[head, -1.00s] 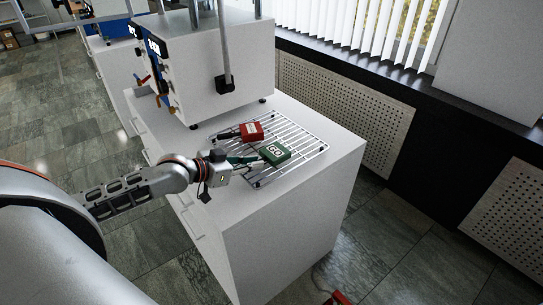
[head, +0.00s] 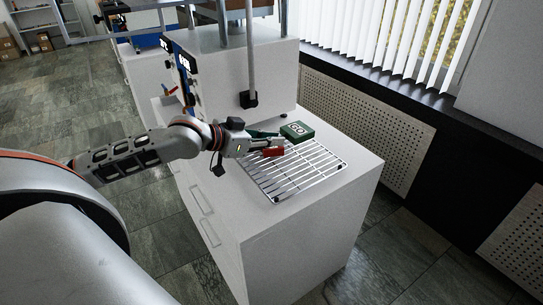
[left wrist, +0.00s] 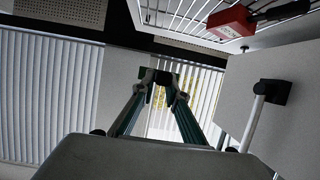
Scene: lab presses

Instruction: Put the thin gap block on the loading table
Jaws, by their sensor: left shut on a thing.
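The green block (head: 297,131) has a white label that looks like "GO". My left gripper (head: 282,138) is shut on it and holds it above the wire rack (head: 292,180). In the left wrist view the dark green block (left wrist: 165,77) sits between the two fingertips. A red block (head: 272,151) lies on the rack, below and apart from the held block, partly hidden by the gripper. The red block also shows in the left wrist view (left wrist: 232,22). I cannot tell from the pictures which block is the thin one. My right gripper is not in view.
The rack lies on a white cabinet (head: 310,225), its front part bare. A white press housing (head: 240,80) with a dark-ended upright rod (head: 249,98) stands close behind. A perforated panel (head: 365,125) and a window with blinds are at the right.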

